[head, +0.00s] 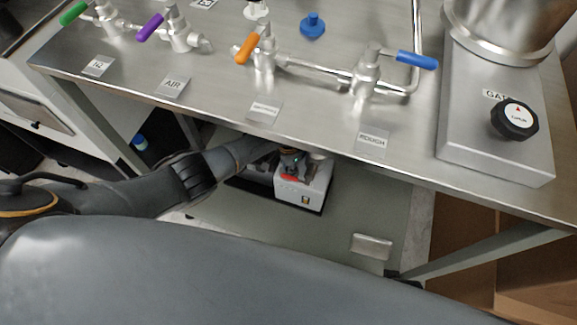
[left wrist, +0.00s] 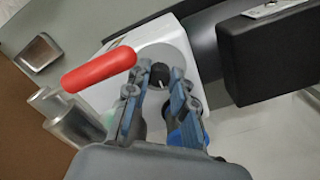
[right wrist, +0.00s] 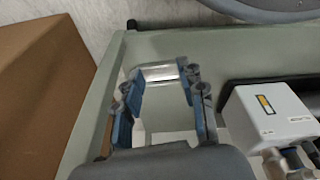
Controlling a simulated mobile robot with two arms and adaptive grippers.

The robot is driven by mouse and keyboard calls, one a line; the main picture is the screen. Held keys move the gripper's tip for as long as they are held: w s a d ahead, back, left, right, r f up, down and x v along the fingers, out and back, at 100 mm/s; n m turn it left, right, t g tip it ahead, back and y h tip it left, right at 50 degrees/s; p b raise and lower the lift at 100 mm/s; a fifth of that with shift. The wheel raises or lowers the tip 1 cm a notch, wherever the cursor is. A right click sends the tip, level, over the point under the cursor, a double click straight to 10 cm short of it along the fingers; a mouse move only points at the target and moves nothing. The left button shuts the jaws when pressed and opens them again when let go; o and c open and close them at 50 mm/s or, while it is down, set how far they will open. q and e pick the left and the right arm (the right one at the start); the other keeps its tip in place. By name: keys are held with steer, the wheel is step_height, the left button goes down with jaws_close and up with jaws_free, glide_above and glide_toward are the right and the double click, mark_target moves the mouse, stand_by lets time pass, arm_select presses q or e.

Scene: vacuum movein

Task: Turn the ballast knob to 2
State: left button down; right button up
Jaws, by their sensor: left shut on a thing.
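The white vacuum pump (head: 302,193) stands on the lower shelf under the bench; it also shows in the left wrist view (left wrist: 190,55) and at the right of the right wrist view (right wrist: 265,115). The black ballast knob (left wrist: 159,72), with a pale mark, is between the fingertips of my left gripper (left wrist: 161,76). That gripper is shut on the knob. In the head view the left gripper (head: 290,157) reaches under the bench edge, and the knob is hidden there. The knob's numbers cannot be read. My right gripper (right wrist: 158,82) is open and empty beside the pump.
A red lever (left wrist: 98,70) on metal fittings is close beside my left gripper. The steel bench (head: 215,85) carries several valves and a black knob (head: 515,120) above. A metal plate (head: 372,246) lies on the shelf. Cardboard boxes (head: 480,250) stand at right.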

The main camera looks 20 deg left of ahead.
arm_select(q)
steer(key=m, duration=0.4)
steer(key=shift+m, duration=0.4)
steer(key=m, duration=0.3)
steer(key=shift+w, duration=0.1)
steer(key=shift+m, duration=1.4)
arm_select(e)
steer(key=shift+w+a+r, duration=0.1)
steer(key=shift+w+r, duration=0.35)
steer(key=shift+r, duration=0.3)
arm_select(q)
steer(key=c, duration=1.1)
jaws_free()
steer(key=shift+r, duration=0.15)
arm_select(e)
steer(key=shift+s, duration=0.2)
arm_select(q)
step_height(320, 180, up, 12)
steer(key=shift+f, duration=0.1)
arm_select(e)
steer(key=shift+w, duration=0.1)
